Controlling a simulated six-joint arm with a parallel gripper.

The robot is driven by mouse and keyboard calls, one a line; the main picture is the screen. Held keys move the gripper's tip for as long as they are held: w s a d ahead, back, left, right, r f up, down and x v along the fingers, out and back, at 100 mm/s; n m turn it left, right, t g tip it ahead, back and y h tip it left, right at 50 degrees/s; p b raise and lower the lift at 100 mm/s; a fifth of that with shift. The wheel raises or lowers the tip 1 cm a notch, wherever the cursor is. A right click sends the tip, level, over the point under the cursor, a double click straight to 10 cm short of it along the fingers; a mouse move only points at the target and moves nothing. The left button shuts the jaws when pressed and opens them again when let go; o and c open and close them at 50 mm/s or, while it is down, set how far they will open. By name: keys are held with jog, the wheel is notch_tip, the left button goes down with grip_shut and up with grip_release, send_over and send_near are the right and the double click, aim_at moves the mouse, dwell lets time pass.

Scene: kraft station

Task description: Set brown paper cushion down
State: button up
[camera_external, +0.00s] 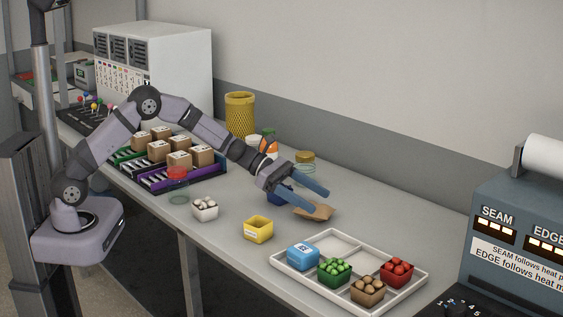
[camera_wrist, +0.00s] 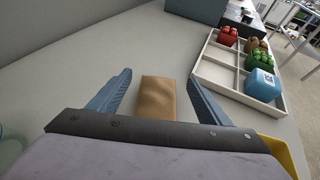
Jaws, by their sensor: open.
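In the wrist view the cushion (camera_wrist: 158,97) lies between my two blue fingers, with gaps of table showing on both sides. My gripper (camera_external: 312,197) is open, its fingers pointing right and down over the cushion. In the wrist view my gripper (camera_wrist: 160,92) has its fingers spread wide, and neither appears to touch the cushion. The cushion's near end is hidden behind the gripper body in the wrist view.
A white divided tray (camera_external: 301,243) holds blue, green, brown and red containers. A yellow bin (camera_external: 258,229) and a white bin (camera_external: 204,208) stand nearer the front edge. A yellow mesh basket (camera_external: 240,114) stands behind.

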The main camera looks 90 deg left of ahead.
jog(key=v, duration=0.6)
jog(key=shift+b, duration=0.35)
jog(key=s+d+m+g+p, duration=0.2)
jog(key=s+d+m+g, duration=0.1)
jog(key=s+d+m, duration=0.1)
jog(key=s+d+m+g+p, duration=0.2)
jog(key=s+d+m+p, duration=0.1)
jog(key=s+d+m, duration=0.2)
jog(key=s+d+m+g+p, duration=0.2)
jog(key=s+d+m+g, duration=0.1)
jog(key=s+d, duration=0.4)
jog(key=shift+s+d+m+g+h, duration=0.15)
jog(key=shift+d+m, duration=0.2)
jog(key=shift+d, duration=0.25)
jog(key=shift+s+d+m+g+h, duration=0.2)
jog(key=shift+d+m, duration=0.15)
jog(key=shift+d, duration=0.25)
jog(key=s+f+m+g+y, duration=0.1)
jog(key=s+m+g+y, duration=0.1)
jog(key=s+m, duration=0.7)
jog(key=s+f+m+g+y, duration=0.1)
jog(key=s+f+m+y, duration=0.1)
jog(key=s+m, duration=0.7)
jog(key=shift+s+a+g+y+p, duration=0.2)
jog(key=shift+s+g+y+p, duration=0.2)
jog(key=shift+y, duration=0.45)
